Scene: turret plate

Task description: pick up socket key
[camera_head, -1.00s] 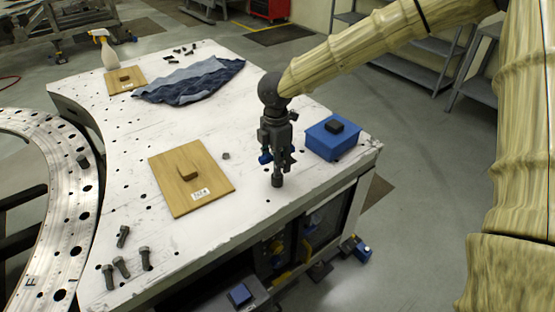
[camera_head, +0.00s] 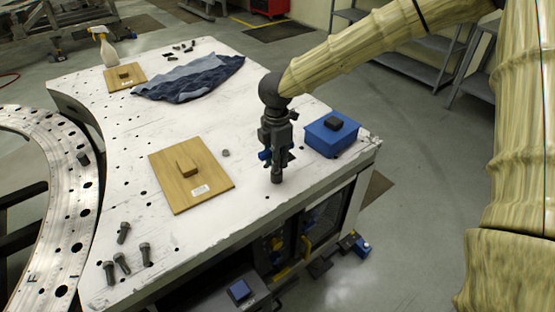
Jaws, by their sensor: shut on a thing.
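My gripper (camera_head: 276,158) points down over the white table near its front right edge. It is shut on the socket key (camera_head: 276,176), a dark grey cylindrical piece showing below the fingers. The upper part of the key is hidden by the gripper. The key's lower end is at or close to the table top; I cannot tell if it touches.
A blue box (camera_head: 331,137) with a black handle stands just right of my gripper. A wooden board (camera_head: 212,183) with a block lies to the left. A blue cloth (camera_head: 190,80) lies at the back.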

